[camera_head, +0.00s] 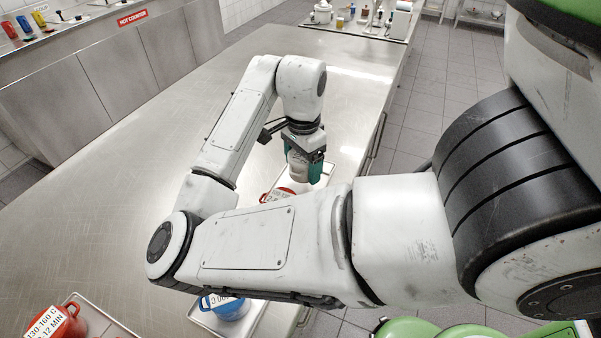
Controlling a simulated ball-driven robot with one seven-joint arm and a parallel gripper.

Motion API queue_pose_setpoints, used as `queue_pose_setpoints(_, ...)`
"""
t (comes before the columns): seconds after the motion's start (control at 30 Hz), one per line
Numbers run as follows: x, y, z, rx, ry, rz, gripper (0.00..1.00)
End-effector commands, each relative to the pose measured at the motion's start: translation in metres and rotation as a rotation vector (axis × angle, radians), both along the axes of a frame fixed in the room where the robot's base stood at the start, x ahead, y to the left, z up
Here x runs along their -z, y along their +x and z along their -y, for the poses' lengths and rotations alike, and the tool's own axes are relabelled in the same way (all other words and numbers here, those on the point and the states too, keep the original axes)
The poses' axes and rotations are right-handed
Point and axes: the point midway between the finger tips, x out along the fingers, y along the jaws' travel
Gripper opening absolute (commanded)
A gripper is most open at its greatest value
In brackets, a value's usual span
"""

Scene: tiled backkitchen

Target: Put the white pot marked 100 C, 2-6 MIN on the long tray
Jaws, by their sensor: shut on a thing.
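My gripper (306,165), with teal fingers, points down over the far side of my bent arm. It is shut on a pale thing that looks like the white pot (304,187), just below the fingers. The fingers and my forearm hide most of it, and no marking on it can be read. A light tray (327,173) shows in part around and under this spot, its full length hidden by my arm. Whether the pot touches the tray cannot be told.
A red pot (270,196) with a white label sits just left of my gripper. A blue pot (233,309) stands on a tray (252,325) at the near edge. Another red pot (70,322) is on a tray at bottom left. The steel counter (90,215) is bare on the left.

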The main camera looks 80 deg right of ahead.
Motion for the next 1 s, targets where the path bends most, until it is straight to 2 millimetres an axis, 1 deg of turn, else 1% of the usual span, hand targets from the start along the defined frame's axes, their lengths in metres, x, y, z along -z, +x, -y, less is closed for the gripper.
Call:
queue_pose_setpoints(0.17, 0.009, 0.005, 0.005, -0.001, 0.001, -0.001, 0.35)
queue_pose_setpoints(0.2, 0.013, 0.008, 0.008, -0.001, 0.001, 0.0, 0.35)
queue_pose_setpoints(0.3, 0.029, 0.007, 0.007, -0.002, 0.001, -0.002, 0.35)
queue_pose_setpoints(0.4, 0.04, 0.007, 0.007, 0.0, 0.0, 0.0, 0.35)
queue_pose_setpoints(0.67, 0.041, 0.007, 0.007, 0.0, -0.001, 0.001, 0.35)
queue_pose_setpoints(0.8, 0.046, 0.006, 0.007, 0.0, -0.001, 0.0, 0.35)
queue_pose_setpoints(0.83, 0.045, 0.006, 0.007, 0.0, -0.001, 0.001, 0.81)
queue_pose_setpoints(1.0, 0.044, 0.006, 0.007, 0.0, -0.001, 0.001, 0.97)
